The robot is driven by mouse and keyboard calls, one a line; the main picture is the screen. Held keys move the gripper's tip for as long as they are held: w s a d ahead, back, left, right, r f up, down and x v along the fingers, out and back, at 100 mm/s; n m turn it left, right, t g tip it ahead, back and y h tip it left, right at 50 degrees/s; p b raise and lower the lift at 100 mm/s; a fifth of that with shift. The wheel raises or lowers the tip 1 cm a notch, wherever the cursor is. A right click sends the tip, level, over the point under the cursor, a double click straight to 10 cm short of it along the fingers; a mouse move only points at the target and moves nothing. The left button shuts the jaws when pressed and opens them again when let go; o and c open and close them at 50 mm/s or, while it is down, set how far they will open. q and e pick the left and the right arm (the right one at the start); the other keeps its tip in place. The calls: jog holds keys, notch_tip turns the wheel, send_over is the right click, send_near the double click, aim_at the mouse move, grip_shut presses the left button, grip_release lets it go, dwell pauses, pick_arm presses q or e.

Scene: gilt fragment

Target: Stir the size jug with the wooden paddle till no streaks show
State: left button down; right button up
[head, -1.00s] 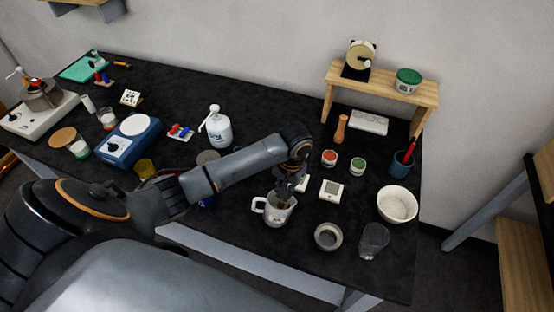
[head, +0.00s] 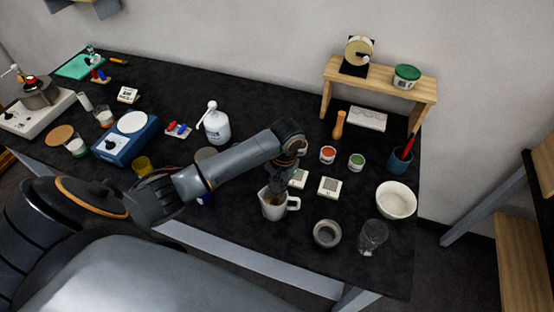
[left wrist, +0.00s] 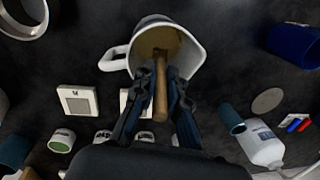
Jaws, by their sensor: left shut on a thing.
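The white size jug (head: 273,212) stands upright near the front edge of the black bench. Its handle points right in the head view. In the left wrist view the jug (left wrist: 197,62) shows yellow-brown size inside; I cannot make out whether there are streaks. My left gripper (head: 281,188) is over the jug's mouth, pointing down. In the wrist view its fingers are shut on the wooden paddle (left wrist: 160,98), whose far end is inside the jug. The paddle's lower end is hidden in the size. My right gripper is not in view.
A grey bowl (head: 327,233) and a clear glass (head: 372,237) stand right of the jug. A white bottle (head: 215,126) stands behind my left arm. Bare bench lies between jug and grey bowl.

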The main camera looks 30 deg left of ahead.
pick_arm(q)
jog(key=shift+w+d+r, duration=0.1)
jog(key=shift+d+r, duration=0.05)
jog(key=shift+r, duration=1.5)
jog(key=shift+w+d+r, duration=0.1)
jog(key=shift+w+r, duration=0.05)
jog(key=shift+r, duration=1.45)
jog(key=shift+w+d+r, duration=0.1)
jog(key=shift+d+r, duration=0.05)
jog(key=shift+r, duration=1.5)
jog(key=shift+r, duration=0.3)
notch_tip(320, 180, up, 4)
jog(key=shift+r, duration=0.2)
